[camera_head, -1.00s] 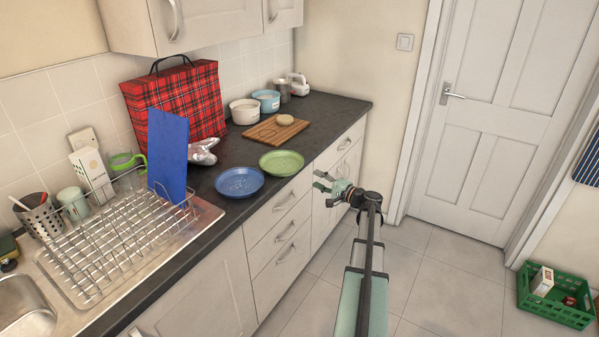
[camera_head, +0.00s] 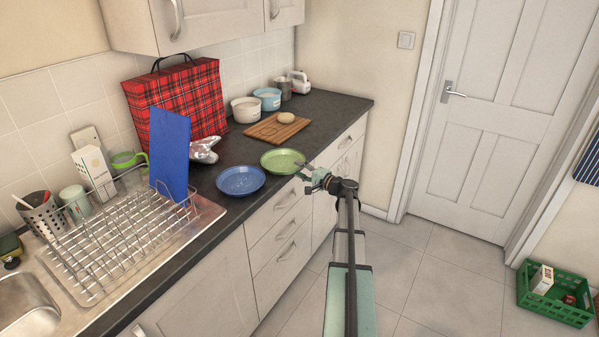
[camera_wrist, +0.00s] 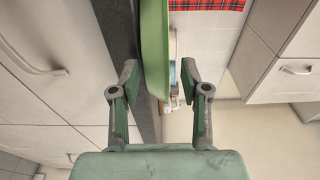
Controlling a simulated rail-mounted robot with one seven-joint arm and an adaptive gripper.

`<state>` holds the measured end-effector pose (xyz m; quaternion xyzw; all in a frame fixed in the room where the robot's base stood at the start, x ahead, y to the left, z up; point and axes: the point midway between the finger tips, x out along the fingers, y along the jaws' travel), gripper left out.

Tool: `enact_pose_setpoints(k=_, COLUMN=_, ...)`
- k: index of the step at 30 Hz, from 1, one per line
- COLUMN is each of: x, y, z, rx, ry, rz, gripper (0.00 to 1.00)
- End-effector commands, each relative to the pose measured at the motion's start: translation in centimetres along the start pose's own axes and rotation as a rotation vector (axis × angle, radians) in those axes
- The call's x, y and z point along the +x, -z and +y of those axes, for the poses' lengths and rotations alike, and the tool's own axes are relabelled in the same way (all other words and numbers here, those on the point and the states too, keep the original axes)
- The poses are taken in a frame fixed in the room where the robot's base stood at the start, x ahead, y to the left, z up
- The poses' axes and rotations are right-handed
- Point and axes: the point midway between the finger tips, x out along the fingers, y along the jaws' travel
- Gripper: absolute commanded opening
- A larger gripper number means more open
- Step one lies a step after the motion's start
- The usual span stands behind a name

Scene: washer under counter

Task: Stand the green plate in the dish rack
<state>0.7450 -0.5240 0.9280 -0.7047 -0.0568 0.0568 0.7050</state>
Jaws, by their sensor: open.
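The green plate (camera_head: 283,160) lies flat on the dark counter, close to its front edge. My gripper (camera_head: 303,171) is open at the plate's near right rim. In the wrist view the plate (camera_wrist: 155,45) shows edge-on between the two fingers of my open gripper (camera_wrist: 160,72). A gap shows beside the rim, and I cannot tell whether a finger touches it. The wire dish rack (camera_head: 110,262) stands on the steel drainer at the left, with much of its slots empty.
A blue plate (camera_head: 241,181) lies left of the green one. A blue board (camera_head: 169,153) stands upright at the rack's right end. A tartan bag (camera_head: 176,101), crumpled foil (camera_head: 204,149) and a wooden board (camera_head: 277,127) are behind. A cutlery holder (camera_head: 42,218) stands left.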

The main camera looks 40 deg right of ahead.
Motion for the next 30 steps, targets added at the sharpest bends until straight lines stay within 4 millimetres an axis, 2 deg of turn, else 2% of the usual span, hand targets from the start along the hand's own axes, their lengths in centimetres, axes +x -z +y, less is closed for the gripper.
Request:
enact_pose_setpoints(k=7, x=0.1, y=0.0, z=-0.1, rx=0.0, ry=0.0, rz=0.0, gripper=0.46)
enact_pose_setpoints(k=8, x=0.1, y=0.0, z=-0.1, rx=0.0, ry=0.0, rz=0.0, gripper=0.42)
enact_pose_setpoints(k=15, x=0.0, y=0.0, z=-0.1, rx=0.0, ry=0.0, rz=-0.001, gripper=0.0)
enact_pose_setpoints(k=22, x=0.0, y=0.0, z=-0.5, rx=-0.001, ry=0.002, rz=-0.001, gripper=0.0)
enact_pose_setpoints(k=27, x=0.0, y=0.0, z=-2.3, rx=-0.002, ry=0.002, rz=-0.001, gripper=0.0)
enact_pose_setpoints(k=30, x=0.0, y=0.0, z=-2.7, rx=-0.001, ry=0.001, rz=-0.001, gripper=0.0)
